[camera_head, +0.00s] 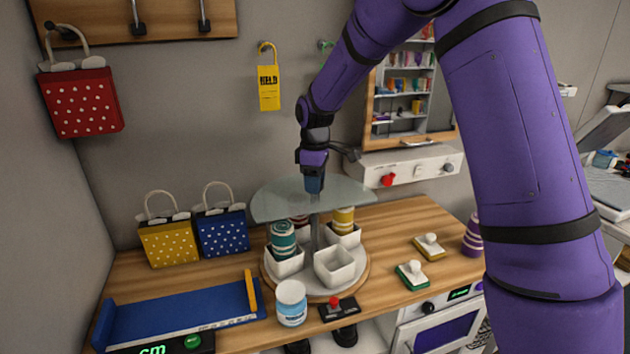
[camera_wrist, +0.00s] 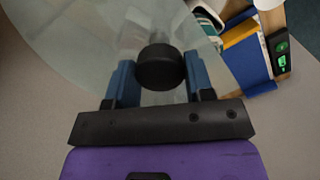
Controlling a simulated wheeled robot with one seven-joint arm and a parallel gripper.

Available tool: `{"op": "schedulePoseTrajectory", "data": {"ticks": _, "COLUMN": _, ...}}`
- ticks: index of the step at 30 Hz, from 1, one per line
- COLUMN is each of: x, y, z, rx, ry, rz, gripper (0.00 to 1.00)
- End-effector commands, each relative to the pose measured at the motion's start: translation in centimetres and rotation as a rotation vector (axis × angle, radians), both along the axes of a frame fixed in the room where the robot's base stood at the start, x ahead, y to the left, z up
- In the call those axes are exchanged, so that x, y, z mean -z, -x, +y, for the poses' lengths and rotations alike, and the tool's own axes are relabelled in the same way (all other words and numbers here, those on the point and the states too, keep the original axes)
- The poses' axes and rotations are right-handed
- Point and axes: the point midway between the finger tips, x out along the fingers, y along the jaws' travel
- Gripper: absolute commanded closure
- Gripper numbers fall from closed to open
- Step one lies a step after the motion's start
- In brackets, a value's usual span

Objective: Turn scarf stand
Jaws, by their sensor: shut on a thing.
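The scarf stand (camera_head: 272,265) is a round turntable on the wooden counter, with a glass disc (camera_head: 270,204) on top of a grey central post. White square cups on its base hold rolled scarves: a teal one (camera_head: 283,240), a yellow one (camera_head: 344,219) and a red one mostly hidden behind the post. The front cup (camera_head: 334,268) is empty. My gripper (camera_head: 314,186) points down at the top of the glass disc. In the wrist view, its blue fingers stand either side of a black round knob (camera_wrist: 160,67) on the disc, and it is shut on that knob.
Yellow (camera_head: 168,240) and blue (camera_head: 222,231) dotted bags stand at left. Two stamps (camera_head: 412,275) and a purple cone (camera_head: 473,238) are at right.

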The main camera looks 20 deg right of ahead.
Motion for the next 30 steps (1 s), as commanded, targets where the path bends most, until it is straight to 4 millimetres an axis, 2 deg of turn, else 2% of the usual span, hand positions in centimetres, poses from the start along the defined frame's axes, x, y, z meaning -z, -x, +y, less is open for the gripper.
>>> {"op": "schedulePoseTrajectory", "data": {"ticks": 30, "x": -0.07, "y": -0.07, "z": -0.04, "rx": -0.508, "ry": 0.000, "rz": -0.002, "gripper": 0.94}}
